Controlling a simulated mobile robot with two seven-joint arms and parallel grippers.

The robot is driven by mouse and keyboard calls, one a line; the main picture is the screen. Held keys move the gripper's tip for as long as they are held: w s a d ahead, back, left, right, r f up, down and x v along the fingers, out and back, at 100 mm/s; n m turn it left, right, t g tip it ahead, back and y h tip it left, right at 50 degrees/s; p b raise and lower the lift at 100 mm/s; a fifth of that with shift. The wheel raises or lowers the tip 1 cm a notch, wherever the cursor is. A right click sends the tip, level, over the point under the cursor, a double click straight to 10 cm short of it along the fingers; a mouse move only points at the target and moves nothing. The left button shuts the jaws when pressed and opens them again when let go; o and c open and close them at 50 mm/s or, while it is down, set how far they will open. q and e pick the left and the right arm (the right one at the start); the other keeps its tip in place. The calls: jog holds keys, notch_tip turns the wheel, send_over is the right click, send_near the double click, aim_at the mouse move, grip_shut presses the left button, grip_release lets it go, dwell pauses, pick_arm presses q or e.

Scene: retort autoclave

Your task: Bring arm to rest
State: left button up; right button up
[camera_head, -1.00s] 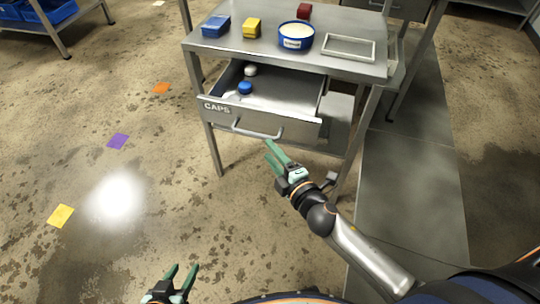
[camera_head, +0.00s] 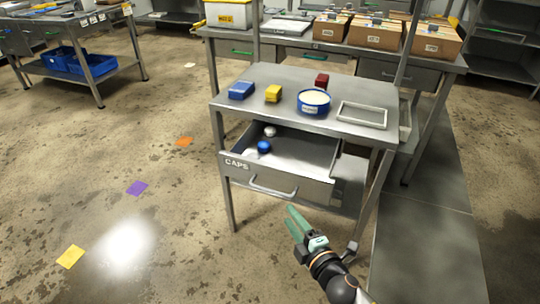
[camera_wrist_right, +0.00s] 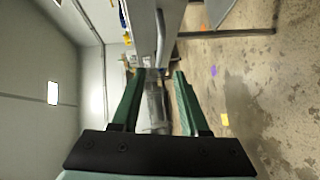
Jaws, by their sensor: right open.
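My right gripper (camera_head: 297,222) is in front of the caps drawer, low and to the right of its handle, apart from it in the head view. Its two green fingers also show in the right wrist view (camera_wrist_right: 155,88), spread with nothing between them. The drawer (camera_head: 280,178), labelled CAPS, is pulled out of the steel table (camera_head: 340,80). A blue cap (camera_head: 264,147) and pale caps lie at its left side. The drawer handle (camera_head: 273,188) is free. My left gripper is outside both current views.
Boxes (camera_head: 376,32) stand on a bench behind.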

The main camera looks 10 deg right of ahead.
jog(key=s+a+f+m+g, duration=0.1)
jog(key=s+f+m+g, duration=0.2)
jog(key=s+f+m, duration=0.45)
jog(key=s+f+m+g, duration=0.4)
jog(key=s+m, duration=0.4)
jog(key=s, duration=0.3)
pick_arm(q)
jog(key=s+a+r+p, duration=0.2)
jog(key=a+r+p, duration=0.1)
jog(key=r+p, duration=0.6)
jog(key=p, duration=0.4)
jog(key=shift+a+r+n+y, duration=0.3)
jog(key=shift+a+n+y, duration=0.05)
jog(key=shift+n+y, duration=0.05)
pick_arm(e)
notch_tip(320, 180, up, 10)
jog(key=s+d+m+h, duration=0.1)
jog(key=s+d, duration=0.1)
jog(key=shift+s+d+f, duration=0.2)
jog(key=shift+d+f, duration=0.05)
jog(key=shift+d, duration=0.15)
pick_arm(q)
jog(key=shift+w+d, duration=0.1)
